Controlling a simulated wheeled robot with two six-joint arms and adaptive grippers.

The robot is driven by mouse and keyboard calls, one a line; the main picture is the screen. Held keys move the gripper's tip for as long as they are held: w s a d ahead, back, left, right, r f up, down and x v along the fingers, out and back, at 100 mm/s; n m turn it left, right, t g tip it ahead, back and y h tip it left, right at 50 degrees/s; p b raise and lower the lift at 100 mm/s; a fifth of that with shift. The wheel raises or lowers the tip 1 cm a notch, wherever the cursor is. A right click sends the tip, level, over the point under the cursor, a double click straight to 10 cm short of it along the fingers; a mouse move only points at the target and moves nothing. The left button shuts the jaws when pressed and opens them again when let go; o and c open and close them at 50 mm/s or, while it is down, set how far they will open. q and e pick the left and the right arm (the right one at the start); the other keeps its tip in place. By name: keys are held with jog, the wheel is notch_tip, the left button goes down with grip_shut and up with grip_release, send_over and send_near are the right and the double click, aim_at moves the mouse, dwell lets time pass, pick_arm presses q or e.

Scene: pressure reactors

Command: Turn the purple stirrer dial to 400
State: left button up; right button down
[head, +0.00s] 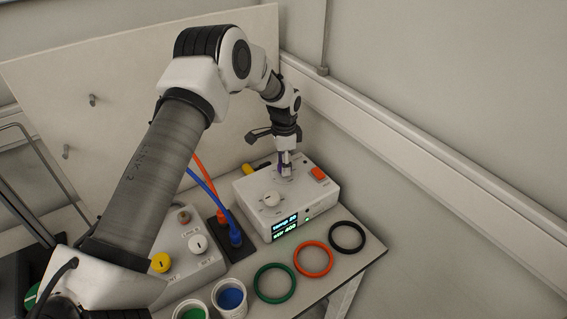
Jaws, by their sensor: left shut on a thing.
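The purple stirrer dial (280,168) is on top of the white control box (247,203), towards the back. Only a sliver of purple shows, as my gripper hides most of it. My left gripper (286,168) points down from above and is shut on the dial. The display (285,227) on the front of the box is lit with two lines. The lower line is small and seems to read "stir 400"; the upper "temp" number is hard to read. My right gripper is not in view.
Green (275,300), red (331,260) and black (364,238) rings lie in front. Cups, a second knobbed box (183,238) and a socket strip with cables are to the left. A wall closes the right.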

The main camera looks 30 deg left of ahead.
pick_arm(q)
jog(key=shift+s+d+f, duration=0.1)
jog(key=shift+f, duration=0.05)
jog(key=o, duration=1)
jog(key=shift+o, duration=0.7)
jog(key=shift+w+d, duration=0.1)
jog(key=shift+w, duration=0.1)
notch_tip(320, 180, up, 12)
